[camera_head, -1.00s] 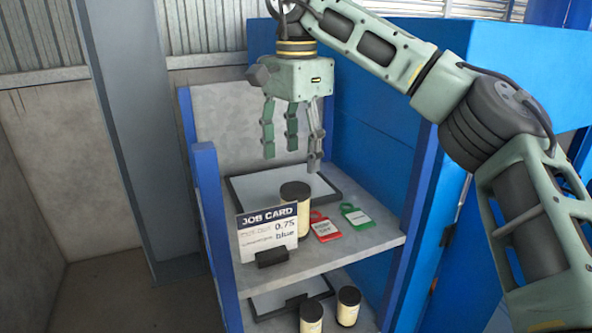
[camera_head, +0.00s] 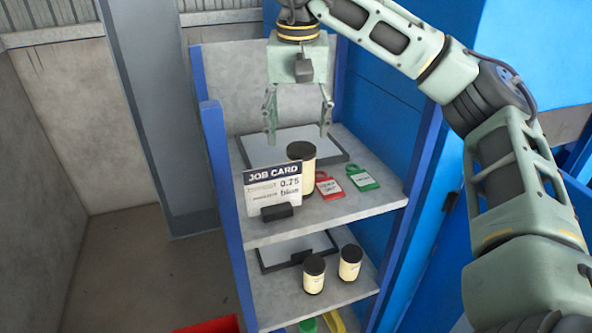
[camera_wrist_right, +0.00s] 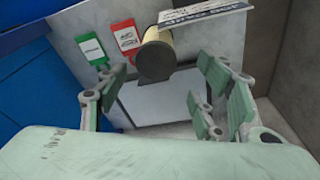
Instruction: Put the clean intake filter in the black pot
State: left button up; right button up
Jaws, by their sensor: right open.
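A cream cylinder with a black top (camera_head: 301,168), which looks like a filter, stands upright on the upper shelf behind the job card. It also shows in the right wrist view (camera_wrist_right: 155,58), top towards me. Two similar smaller cylinders, one on the left (camera_head: 314,275) and one on the right (camera_head: 350,263), stand on the lower shelf. I cannot read which is clean. My right gripper (camera_head: 298,130) is open, pointing down above the upper shelf and apart from the cylinder. Its spread fingers show in the wrist view (camera_wrist_right: 160,92). No black pot is recognisable.
A job card (camera_head: 273,189) stands at the upper shelf's front. A red tag (camera_head: 328,187) and green tag (camera_head: 362,178) lie on the right. Black-rimmed trays lie on the upper (camera_head: 337,156) and lower (camera_head: 267,258) shelves. Blue posts (camera_head: 216,170) flank the shelves. A red object (camera_head: 212,325) is below.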

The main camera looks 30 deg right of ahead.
aim_at(303, 148)
jog(key=shift+d+f, duration=0.35)
jog(key=shift+f, duration=0.55)
jog(key=shift+d+f+p, duration=0.15)
jog(key=shift+f+p, duration=0.15)
jog(key=shift+f, duration=0.4)
jog(key=shift+d+f+p, duration=0.15)
jog(key=shift+f+p, duration=0.15)
jog(key=shift+f, duration=0.4)
jog(key=c, duration=0.9)
pick_arm(q)
jog(key=shift+w+r, duration=0.15)
jog(key=shift+r, duration=0.5)
pick_arm(e)
grip_shut()
